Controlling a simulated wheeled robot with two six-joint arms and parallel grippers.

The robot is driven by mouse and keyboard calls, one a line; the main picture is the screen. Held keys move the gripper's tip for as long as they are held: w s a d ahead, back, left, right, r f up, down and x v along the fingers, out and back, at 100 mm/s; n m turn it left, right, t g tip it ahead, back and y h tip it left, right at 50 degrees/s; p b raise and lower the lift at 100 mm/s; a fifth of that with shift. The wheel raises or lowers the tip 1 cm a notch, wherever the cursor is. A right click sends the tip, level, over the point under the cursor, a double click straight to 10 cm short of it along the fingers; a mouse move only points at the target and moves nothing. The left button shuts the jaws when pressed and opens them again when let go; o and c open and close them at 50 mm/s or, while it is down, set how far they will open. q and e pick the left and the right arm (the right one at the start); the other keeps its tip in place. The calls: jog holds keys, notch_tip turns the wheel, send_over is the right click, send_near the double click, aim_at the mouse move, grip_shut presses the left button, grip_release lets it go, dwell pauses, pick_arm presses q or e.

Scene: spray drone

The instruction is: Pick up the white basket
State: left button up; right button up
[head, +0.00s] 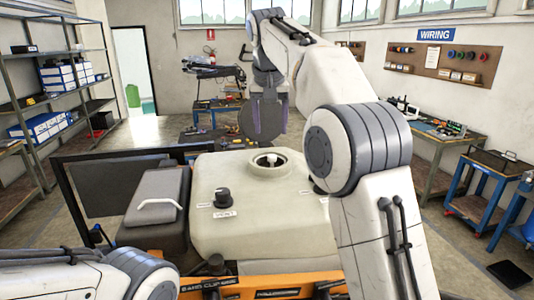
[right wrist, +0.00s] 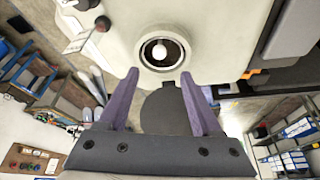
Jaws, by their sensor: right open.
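The pale tank (head: 225,240) of the drone has a round raised opening (head: 268,165) on top. A small white rounded piece (right wrist: 162,52) shows inside the dark opening in the right wrist view; it may be part of the white basket, whose body I cannot make out. My right gripper (right wrist: 163,82) is open and empty, its purple fingers spread wide. In the head view it hangs above and behind the opening (head: 268,122), apart from it. My left arm shows at the lower left; its gripper is out of view.
A dark round disc (right wrist: 166,110), apparently the open lid, shows behind the opening. A black knob (head: 222,197) stands on the tank's front left. A grey block with a white handle (head: 158,203) sits to its left. Shelves (head: 60,75) and workbenches (head: 445,132) stand farther away.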

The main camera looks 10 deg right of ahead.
send_over(272, 156)
jog(key=s, duration=0.2)
notch_tip(272, 156, down, 4)
jog(key=f, duration=0.2)
jog(key=w+f+p, duration=0.1)
jog(key=f, duration=0.1)
jog(key=shift+a+f, duration=0.15)
jog(key=shift+w+f, duration=0.2)
jog(key=shift+f, duration=0.35)
grip_shut()
dwell(0.7)
